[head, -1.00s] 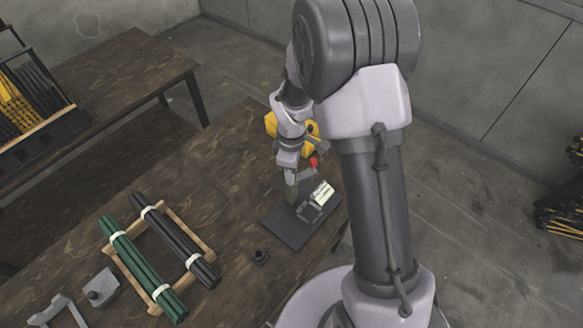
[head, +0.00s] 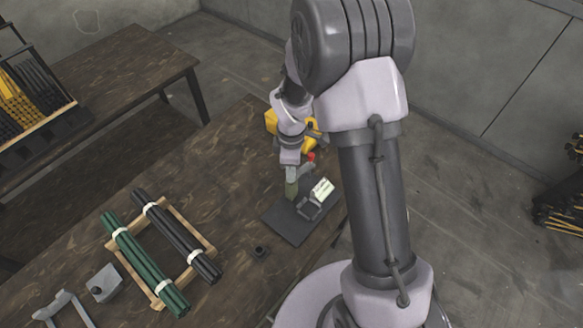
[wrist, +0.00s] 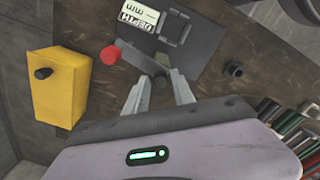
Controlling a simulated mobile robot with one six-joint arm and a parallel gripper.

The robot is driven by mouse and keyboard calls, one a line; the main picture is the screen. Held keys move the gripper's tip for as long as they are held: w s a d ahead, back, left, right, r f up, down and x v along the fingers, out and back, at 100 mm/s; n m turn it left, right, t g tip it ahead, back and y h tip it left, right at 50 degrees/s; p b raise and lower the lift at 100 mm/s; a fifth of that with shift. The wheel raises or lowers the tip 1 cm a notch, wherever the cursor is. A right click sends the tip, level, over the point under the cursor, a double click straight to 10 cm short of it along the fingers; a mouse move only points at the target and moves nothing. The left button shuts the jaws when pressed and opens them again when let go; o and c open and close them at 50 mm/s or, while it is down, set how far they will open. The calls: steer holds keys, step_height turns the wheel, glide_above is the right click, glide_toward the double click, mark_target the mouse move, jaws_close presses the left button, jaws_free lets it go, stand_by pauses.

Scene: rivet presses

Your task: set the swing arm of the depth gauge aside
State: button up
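The depth gauge has a dark base plate (head: 277,222) on the wooden table, with a white "DEPTH mm" label (wrist: 138,14) and a grey bracket (wrist: 176,27). Its swing arm (wrist: 137,59) is a grey bar with a red knob (wrist: 110,55) at its outer end; the knob also shows in the head view (head: 311,157). Whether the fingers touch anything cannot be told.
A yellow block with a black knob (wrist: 60,88) stands beside the gauge. A wooden rack (head: 172,229) holds green and black rod bundles. A small dark round piece (head: 259,251) and grey fixtures (head: 104,283) lie on the table. Bare tabletop lies left of the gauge.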

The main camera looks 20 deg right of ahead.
steer(key=shift+o, duration=0.6)
step_height(320, 180, up, 17)
steer(key=p, duration=0.5)
steer(key=shift+r, duration=0.2)
steer(key=shift+s, duration=0.1)
